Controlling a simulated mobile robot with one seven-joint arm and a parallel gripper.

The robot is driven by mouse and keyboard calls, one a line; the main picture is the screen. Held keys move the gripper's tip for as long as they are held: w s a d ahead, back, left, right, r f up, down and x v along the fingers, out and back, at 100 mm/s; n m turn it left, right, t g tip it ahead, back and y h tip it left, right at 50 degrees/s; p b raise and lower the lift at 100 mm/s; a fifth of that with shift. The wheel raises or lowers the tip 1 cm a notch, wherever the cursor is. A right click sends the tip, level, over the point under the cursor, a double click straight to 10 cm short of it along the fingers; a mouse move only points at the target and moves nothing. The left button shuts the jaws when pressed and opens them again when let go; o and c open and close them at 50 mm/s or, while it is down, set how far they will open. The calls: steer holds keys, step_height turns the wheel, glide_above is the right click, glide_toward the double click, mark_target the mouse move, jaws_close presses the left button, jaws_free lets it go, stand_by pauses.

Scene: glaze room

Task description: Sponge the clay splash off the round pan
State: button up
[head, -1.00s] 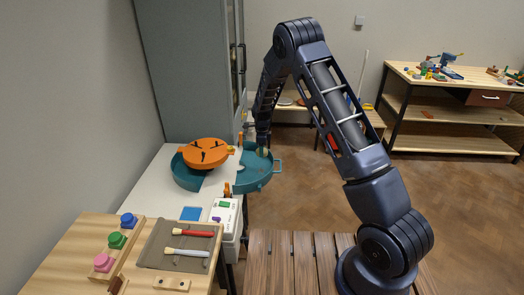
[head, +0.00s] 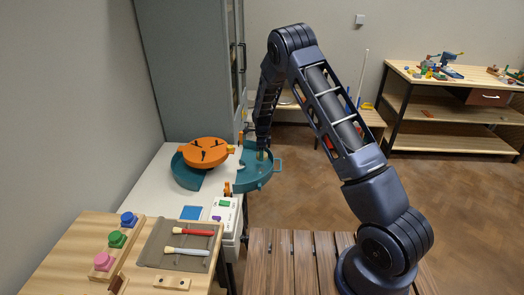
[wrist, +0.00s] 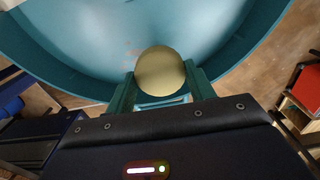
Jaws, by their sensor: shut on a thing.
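The round pan is teal with a raised rim; its right part (head: 252,180) shows in the head view, and its inner floor fills the top of the wrist view (wrist: 75,25). My gripper (head: 262,152) is over that right part. In the wrist view my gripper (wrist: 160,85) is shut on a round yellowish sponge (wrist: 160,70), held between its two green fingers near the pan's rim. A faint pinkish-brown smear (wrist: 134,53) shows on the pan beside the sponge. Whether the sponge touches the pan is unclear.
An orange disc (head: 206,152) with dark marks sits at the pan's left part. A tall grey cabinet (head: 185,70) stands behind. Red and white-handled tools lie on a mat (head: 160,232).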

mark_target(262, 169)
steer(key=shift+f, duration=2)
steer(key=shift+s+f, duration=0.3)
steer(key=shift+s, duration=0.55)
steer(key=shift+s+f, duration=0.25)
steer(key=shift+s, duration=0.55)
steer(key=shift+c, duration=0.3)
steer(key=shift+s+r, duration=0.15)
steer(key=shift+s, duration=0.2)
steer(key=shift+s+f, duration=0.2)
steer(key=shift+s, duration=0.8)
steer(key=shift+s+r, duration=0.15)
steer(key=shift+s, duration=0.7)
steer(key=shift+w, duration=0.2)
steer(key=shift+w+r, duration=0.1)
steer(key=shift+w, duration=0.9)
steer(key=shift+w+f, duration=0.15)
steer(key=shift+w, duration=0.55)
steer(key=shift+w+f, duration=0.1)
steer(key=shift+w, duration=0.6)
steer(key=shift+w+r, duration=0.15)
steer(key=shift+w, duration=0.55)
steer(key=shift+w+r, duration=0.15)
steer(key=shift+w, duration=0.5)
steer(key=shift+s+r, duration=0.1)
steer(key=shift+r, duration=3.7)
